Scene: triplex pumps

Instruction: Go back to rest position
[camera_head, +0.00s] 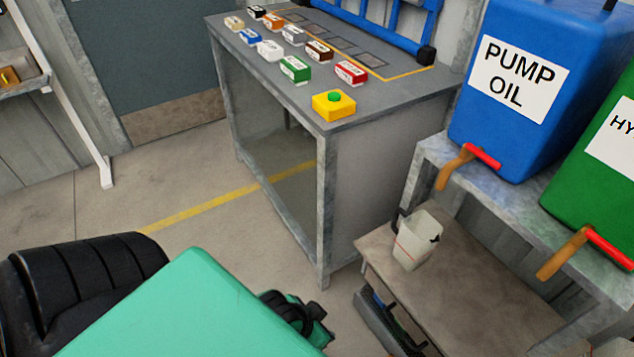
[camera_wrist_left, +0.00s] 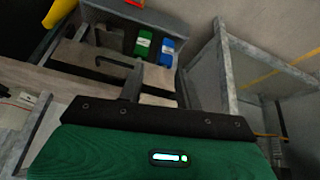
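In the head view, green and black parts of my own arm fill the lower left, and their fingers cannot be made out. In the left wrist view, the green gripper body and black plate of my left gripper fill the bottom. A dark finger-like part of my left gripper (camera_wrist_left: 131,86) stands up from the plate. I cannot tell whether it is one finger or two together, and no held object is seen. My right gripper does not show in either view.
A grey bench (camera_head: 385,108) carries several coloured boxes and a yellow button box (camera_head: 333,105). To the right are a blue pump oil tank (camera_head: 520,120) and a green tank (camera_head: 585,190) with taps. A white jug (camera_head: 414,245) stands on a low table (camera_head: 475,290). Floor left of the bench is clear.

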